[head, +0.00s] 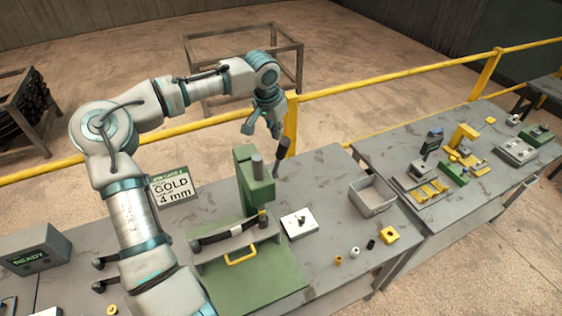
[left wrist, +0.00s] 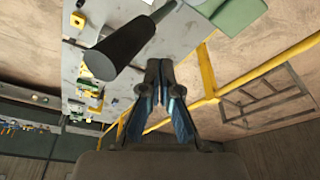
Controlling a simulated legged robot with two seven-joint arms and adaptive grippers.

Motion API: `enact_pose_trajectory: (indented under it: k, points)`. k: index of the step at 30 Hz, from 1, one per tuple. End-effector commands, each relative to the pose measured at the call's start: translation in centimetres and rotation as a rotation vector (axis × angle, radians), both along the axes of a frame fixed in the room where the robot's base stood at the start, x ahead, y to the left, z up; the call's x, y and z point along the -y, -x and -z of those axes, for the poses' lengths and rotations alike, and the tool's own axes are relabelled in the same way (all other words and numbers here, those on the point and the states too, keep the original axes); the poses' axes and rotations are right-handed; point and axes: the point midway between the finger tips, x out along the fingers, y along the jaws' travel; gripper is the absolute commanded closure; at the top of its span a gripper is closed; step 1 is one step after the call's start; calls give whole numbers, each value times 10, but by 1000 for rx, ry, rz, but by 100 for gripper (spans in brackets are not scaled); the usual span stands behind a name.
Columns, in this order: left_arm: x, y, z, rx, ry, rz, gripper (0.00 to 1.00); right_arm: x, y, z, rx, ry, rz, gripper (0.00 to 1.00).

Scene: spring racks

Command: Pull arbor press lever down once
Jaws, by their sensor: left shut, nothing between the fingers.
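The green arbor press (head: 256,190) stands on the near workbench. Its lever has a black grip (head: 282,148) that points up and to the right of the press head. In the left wrist view the black lever grip (left wrist: 125,45) is large, left of the fingers, and part of the green press (left wrist: 238,14) shows at the top. My left gripper (head: 262,130) is above and beside the lever, apart from it as far as I can tell. Its fingertips (left wrist: 162,66) are together with nothing between them. My right gripper is out of view.
A sign reading GOLD 4 mm (head: 173,190) stands left of the press. A grey bin (head: 371,207), a white block (head: 299,223) and small parts lie to the right. A yellow rail (head: 350,83) runs behind the bench. A READY box (head: 35,252) is at far left.

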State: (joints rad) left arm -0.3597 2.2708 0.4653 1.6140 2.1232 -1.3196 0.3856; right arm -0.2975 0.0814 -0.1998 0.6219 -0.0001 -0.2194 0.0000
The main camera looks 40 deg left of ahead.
Motion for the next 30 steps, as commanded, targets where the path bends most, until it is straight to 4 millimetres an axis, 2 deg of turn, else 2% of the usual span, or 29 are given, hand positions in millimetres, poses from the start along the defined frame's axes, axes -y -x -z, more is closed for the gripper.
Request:
enact_pose_trajectory:
  k: [16, 30]
  points:
    - [-1, 0, 1, 0, 2, 0, 100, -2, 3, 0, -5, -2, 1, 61]
    - [21, 11, 0, 1, 1, 1, 100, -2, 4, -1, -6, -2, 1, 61]
